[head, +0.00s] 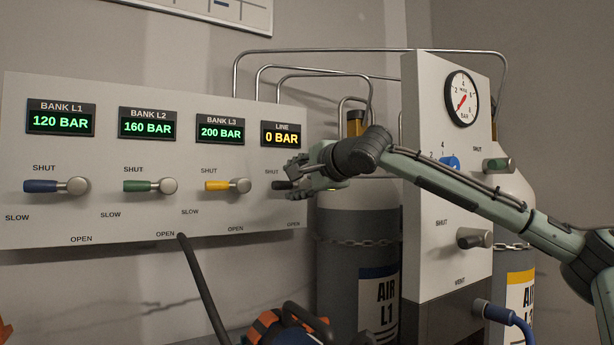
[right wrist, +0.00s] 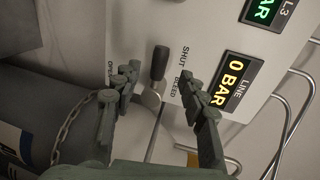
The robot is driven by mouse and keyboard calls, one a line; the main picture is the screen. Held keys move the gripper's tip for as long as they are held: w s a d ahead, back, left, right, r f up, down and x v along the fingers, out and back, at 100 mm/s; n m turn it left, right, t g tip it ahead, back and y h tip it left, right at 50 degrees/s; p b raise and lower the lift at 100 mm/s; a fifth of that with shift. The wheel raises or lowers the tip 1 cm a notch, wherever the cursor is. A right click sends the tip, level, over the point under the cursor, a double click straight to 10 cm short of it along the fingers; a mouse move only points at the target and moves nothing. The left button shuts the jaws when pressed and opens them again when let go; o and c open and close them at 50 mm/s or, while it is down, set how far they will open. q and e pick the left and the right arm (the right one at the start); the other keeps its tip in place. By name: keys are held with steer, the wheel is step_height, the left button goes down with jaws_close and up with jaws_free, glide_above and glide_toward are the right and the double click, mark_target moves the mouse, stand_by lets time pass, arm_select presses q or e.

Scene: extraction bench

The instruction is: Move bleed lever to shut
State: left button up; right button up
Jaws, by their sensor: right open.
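The bleed lever (right wrist: 158,66) has a dark handle on a pale round hub, at the right end of the white panel. In the right wrist view its handle points up from the hub, with the SHUT and BLEED labels to its right and the OPEN label to its left. In the head view the handle (head: 281,185) points left and my gripper hides the hub. My right gripper (right wrist: 158,78) is open, with one finger on each side of the lever; I see gaps between fingers and handle. It also shows in the head view (head: 305,178). My left gripper is out of view.
Blue (head: 42,186), green (head: 138,186) and yellow (head: 217,185) levers line the panel to the left. The LINE display (head: 282,134) reads 0 BAR. Grey cylinders (head: 350,245) and a gauge column (head: 425,200) stand to the right. A dark hose (head: 200,285) rises below the panel.

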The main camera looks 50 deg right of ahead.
steer(key=v, duration=0.6)
steer(key=shift+s, duration=0.25)
